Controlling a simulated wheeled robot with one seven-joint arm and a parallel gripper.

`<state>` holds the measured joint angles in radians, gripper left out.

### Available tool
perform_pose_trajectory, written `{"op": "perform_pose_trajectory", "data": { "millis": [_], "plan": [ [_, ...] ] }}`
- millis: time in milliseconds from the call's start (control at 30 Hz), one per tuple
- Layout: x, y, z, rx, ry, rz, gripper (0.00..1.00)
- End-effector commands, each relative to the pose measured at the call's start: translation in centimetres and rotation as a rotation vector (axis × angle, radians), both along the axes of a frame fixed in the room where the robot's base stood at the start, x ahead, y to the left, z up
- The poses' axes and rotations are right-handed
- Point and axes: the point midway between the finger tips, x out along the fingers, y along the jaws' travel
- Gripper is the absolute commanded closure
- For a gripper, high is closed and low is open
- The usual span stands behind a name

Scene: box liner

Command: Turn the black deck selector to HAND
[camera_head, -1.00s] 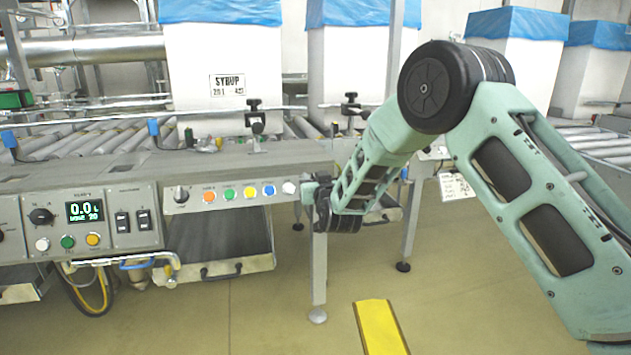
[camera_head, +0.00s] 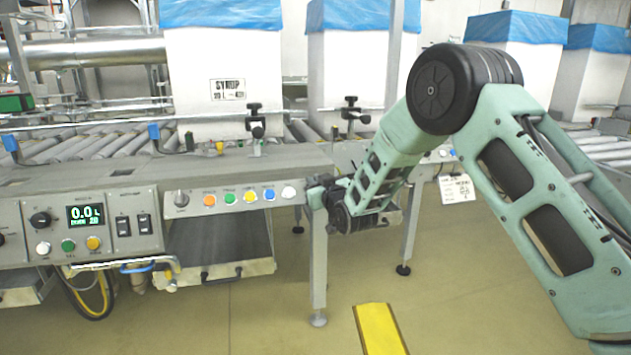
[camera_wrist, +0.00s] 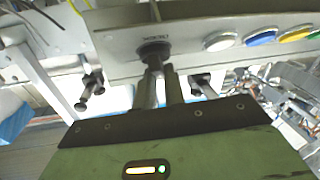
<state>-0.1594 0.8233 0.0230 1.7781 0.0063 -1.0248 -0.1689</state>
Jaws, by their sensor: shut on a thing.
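The black deck selector (camera_wrist: 153,48) is a dark round knob on the grey panel's face, below a small label I cannot read clearly. In the wrist view my gripper (camera_wrist: 156,68) has its two fingers close together, shut on the selector. In the head view my gripper (camera_head: 321,188) is at the right end of the panel, just right of the white button (camera_head: 288,192), and the selector is hidden behind it. Which position the selector points to cannot be made out.
A row of coloured buttons runs beside the selector; the blue button (camera_wrist: 261,37) is near it in the wrist view. Another small knob (camera_head: 181,198) sits at the row's left end. A control box with a green display (camera_head: 85,214) is further left. Boxes with blue liners stand behind.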

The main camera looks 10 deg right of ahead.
Motion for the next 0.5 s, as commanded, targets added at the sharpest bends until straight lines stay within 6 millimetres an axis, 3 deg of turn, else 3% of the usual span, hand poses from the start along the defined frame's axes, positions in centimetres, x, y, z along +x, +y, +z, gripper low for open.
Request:
{"op": "perform_pose_trajectory", "data": {
  "millis": [33,500],
  "plan": [
    [-0.21,-0.34,-0.92,-0.032,0.023,0.027,1.0],
    [-0.19,-0.49,-0.78,-0.279,0.024,0.306,1.0]
  ]
}}
